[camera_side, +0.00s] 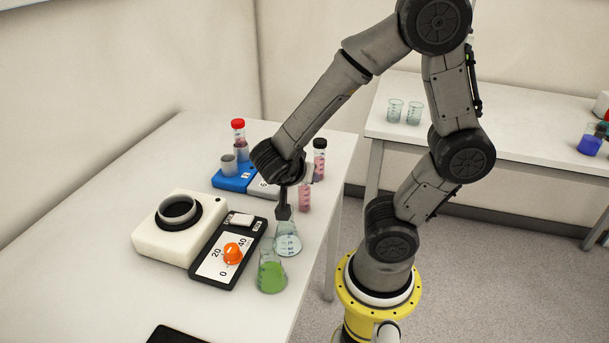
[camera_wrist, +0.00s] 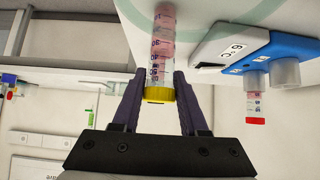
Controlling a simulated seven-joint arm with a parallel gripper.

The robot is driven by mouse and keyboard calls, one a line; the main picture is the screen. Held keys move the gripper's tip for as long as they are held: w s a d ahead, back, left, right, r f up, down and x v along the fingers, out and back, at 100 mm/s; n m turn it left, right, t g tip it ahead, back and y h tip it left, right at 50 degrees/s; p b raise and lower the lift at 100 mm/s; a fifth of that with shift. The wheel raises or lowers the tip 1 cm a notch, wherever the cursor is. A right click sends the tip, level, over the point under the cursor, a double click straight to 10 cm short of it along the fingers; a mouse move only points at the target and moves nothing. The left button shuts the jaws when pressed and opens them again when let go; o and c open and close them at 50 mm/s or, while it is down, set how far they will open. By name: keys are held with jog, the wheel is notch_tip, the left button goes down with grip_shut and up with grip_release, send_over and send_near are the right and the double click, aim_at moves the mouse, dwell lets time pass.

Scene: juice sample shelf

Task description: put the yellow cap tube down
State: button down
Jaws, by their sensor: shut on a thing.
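The yellow cap tube (camera_wrist: 160,60), with pink contents and a printed scale, is between the fingers of my gripper (camera_wrist: 159,85) in the wrist view. My gripper is shut on it near its yellow cap, which faces my palm. In the side view, a pink-filled tube (camera_side: 304,198) shows beside my gripper (camera_side: 284,212), near the table's right edge, and looks upright. Its cap is hidden there by my wrist. I cannot tell whether its bottom touches the table.
A blue rack (camera_side: 233,179) holds a red cap tube (camera_side: 238,133). A black cap tube (camera_side: 319,160) stands close by.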

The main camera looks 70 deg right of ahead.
jog(key=shift+f, duration=0.1)
jog(key=shift+c, duration=2.2)
grip_release()
